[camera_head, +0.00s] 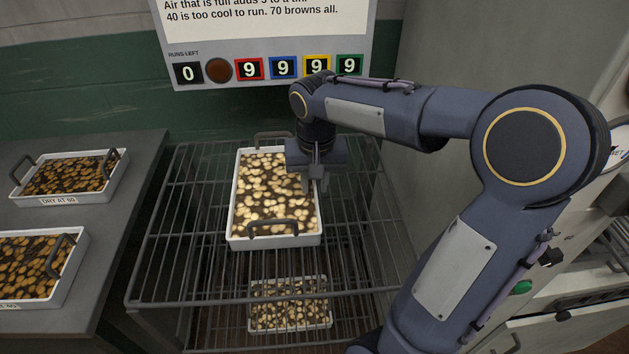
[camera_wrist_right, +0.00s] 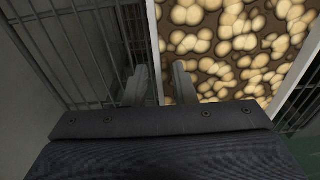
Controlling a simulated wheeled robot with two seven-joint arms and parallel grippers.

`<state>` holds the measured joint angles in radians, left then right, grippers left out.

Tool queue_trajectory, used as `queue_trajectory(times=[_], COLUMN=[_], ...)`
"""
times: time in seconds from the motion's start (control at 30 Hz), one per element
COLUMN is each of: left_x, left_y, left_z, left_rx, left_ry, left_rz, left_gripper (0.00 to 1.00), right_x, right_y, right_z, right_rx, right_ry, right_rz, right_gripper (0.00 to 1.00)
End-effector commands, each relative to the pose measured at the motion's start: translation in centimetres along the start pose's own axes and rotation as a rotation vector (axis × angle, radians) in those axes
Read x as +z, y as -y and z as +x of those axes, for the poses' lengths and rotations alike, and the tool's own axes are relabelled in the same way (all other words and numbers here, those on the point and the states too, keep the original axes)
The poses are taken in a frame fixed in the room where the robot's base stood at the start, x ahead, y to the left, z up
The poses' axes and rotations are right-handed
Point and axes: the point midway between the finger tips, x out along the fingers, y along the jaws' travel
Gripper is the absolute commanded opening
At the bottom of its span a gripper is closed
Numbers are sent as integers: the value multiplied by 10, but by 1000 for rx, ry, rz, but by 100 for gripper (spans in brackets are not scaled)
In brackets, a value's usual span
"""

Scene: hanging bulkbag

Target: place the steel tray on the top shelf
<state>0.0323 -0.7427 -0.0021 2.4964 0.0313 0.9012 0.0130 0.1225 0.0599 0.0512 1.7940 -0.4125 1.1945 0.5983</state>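A pale, steel-looking tray (camera_head: 275,240) full of light round pieces sits on the upper wire shelf (camera_head: 185,225). It has dark handles at its front and back ends. My right gripper (camera_head: 317,186) is above the tray's right side wall, pointing down. In the right wrist view its two fingers (camera_wrist_right: 161,82) stand apart, with the tray's wall (camera_wrist_right: 153,40) showing between them. I see a gap there and cannot tell whether either finger touches. A second tray (camera_head: 290,328) with similar pieces sits lower, seen through the wires. My left gripper is out of view.
Two trays with browner pieces, one at the back (camera_head: 68,178) and one in front (camera_head: 35,268), sit on the grey table (camera_head: 115,225) at left. A sign with coloured number tiles (camera_head: 270,68) hangs behind the rack. A grey wall (camera_head: 440,190) stands close right.

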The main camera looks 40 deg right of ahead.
Motion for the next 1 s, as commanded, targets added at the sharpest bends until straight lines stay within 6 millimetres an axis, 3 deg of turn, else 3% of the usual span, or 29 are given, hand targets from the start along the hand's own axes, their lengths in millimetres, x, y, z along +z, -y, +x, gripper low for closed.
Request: queue_trajectory(times=[0.4, 0.6, 0.87, 1.0], left_x=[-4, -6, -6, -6], left_y=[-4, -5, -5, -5], left_z=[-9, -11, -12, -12], left_rx=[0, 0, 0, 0], left_ry=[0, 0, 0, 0], left_rz=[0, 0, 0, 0], left_gripper=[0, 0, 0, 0], right_x=[-1, -1, 6, 45], right_y=[1, 1, -1, -5], right_z=[-82, -111, -119, -107], right_rx=[-3, -2, -13, -108], right_ry=[-5, -3, -5, -36], right_rz=[0, -1, -13, -106], right_gripper=[24, 24, 24, 24])
